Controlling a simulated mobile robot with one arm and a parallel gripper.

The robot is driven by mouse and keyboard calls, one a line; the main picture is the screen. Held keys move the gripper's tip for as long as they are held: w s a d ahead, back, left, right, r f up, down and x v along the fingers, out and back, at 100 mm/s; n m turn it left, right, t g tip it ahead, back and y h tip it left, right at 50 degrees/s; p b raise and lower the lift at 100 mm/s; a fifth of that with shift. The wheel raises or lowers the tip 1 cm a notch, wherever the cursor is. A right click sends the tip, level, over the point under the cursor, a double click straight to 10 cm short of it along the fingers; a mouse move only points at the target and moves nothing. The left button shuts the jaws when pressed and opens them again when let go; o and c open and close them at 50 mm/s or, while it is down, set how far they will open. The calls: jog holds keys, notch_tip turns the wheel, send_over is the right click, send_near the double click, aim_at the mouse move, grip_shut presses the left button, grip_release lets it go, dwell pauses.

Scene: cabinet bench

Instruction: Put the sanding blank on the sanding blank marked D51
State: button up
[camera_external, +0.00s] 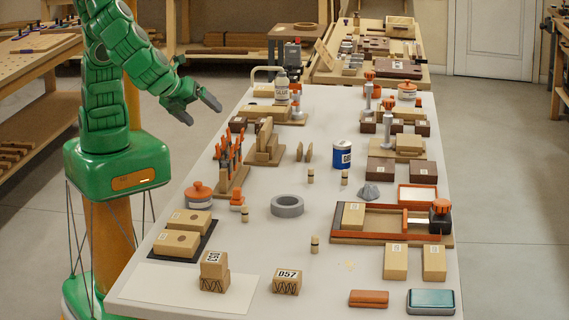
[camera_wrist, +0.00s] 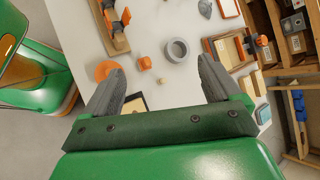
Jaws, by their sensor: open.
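My gripper (camera_external: 197,108) is open and empty, raised above the left edge of the bench. Its two spread fingers also show in the wrist view (camera_wrist: 160,77). At the front left of the bench, a tan block with a label (camera_external: 213,259) rests on another tan block with dark zigzag lines (camera_external: 213,283). The upper label is too small to read surely. Right of this stack stands a single tan block labelled D57 (camera_external: 287,281), with similar zigzag lines. I cannot make out a D51 label for certain. The wrist view does not clearly show these blocks.
A dark mat (camera_external: 160,253) with two tan blocks lies behind the stack. A grey ring (camera_external: 287,206), a blue can (camera_external: 342,154), small pegs and an upright orange-handled tool rack (camera_external: 228,165) stand around. A wooden jig (camera_external: 350,238) is at right.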

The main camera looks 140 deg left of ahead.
jog(key=s+d+n+h, duration=0.3)
jog(key=s, duration=0.6)
jog(key=s+d+r+n+g+h, duration=0.1)
jog(key=s+d+n+h, duration=0.2)
jog(key=s, duration=0.6)
jog(key=s+d+r+n+h, duration=0.1)
jog(key=s+d+n+h, duration=0.2)
jog(key=s, duration=0.6)
jog(key=shift+s+d+n+g, duration=0.25)
jog(key=shift+d+n+g, duration=0.05)
jog(key=shift+d, duration=0.45)
